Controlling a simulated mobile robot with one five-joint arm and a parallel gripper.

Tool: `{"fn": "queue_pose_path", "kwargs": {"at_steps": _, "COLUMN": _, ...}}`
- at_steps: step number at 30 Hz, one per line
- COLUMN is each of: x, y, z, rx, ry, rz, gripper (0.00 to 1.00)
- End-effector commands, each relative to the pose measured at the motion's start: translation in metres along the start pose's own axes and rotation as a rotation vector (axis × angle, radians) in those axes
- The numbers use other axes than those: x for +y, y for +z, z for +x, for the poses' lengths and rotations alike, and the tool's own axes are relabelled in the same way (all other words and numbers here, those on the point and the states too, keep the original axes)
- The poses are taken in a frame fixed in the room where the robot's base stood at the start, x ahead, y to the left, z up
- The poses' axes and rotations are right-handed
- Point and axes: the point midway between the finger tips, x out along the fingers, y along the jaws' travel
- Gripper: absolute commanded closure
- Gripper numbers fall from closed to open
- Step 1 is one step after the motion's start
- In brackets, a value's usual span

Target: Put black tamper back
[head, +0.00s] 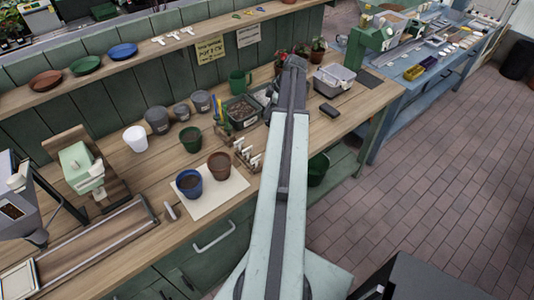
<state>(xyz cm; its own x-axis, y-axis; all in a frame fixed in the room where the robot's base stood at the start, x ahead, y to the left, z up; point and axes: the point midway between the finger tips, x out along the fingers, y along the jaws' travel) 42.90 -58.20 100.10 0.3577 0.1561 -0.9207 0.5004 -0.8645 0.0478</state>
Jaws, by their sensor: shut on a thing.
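My arm reaches over the wooden potting bench, and my gripper (267,96) is at its far end, beside a dark tray of soil. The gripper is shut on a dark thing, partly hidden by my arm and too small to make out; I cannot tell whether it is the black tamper. A black block (329,111) lies on the bench right of my arm. A small grey tool (171,212) lies near the front edge, left of the white sheet.
The soil tray (241,125) stands left of my gripper. Pots (158,120) line the bench, and a blue pot (189,184) and a brown pot (220,166) stand on the white sheet (213,202). A grey bin (335,82) stands right.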

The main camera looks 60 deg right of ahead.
Motion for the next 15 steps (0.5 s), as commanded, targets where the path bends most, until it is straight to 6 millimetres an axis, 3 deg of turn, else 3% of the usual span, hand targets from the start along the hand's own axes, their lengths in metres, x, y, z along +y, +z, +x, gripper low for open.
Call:
{"fn": "queue_pose_path", "kwargs": {"at_steps": 5, "x": -0.013, "y": -0.002, "z": -0.005, "rx": 0.0, "ry": -0.002, "rz": 0.007, "gripper": 1.0}}
{"fn": "queue_pose_path", "kwargs": {"at_steps": 12, "x": -0.089, "y": -0.004, "z": -0.028, "rx": 0.001, "ry": -0.015, "rz": 0.061, "gripper": 1.0}}
{"fn": "queue_pose_path", "kwargs": {"at_steps": 15, "x": -0.104, "y": -0.004, "z": -0.031, "rx": 0.001, "ry": -0.017, "rz": 0.074, "gripper": 1.0}}
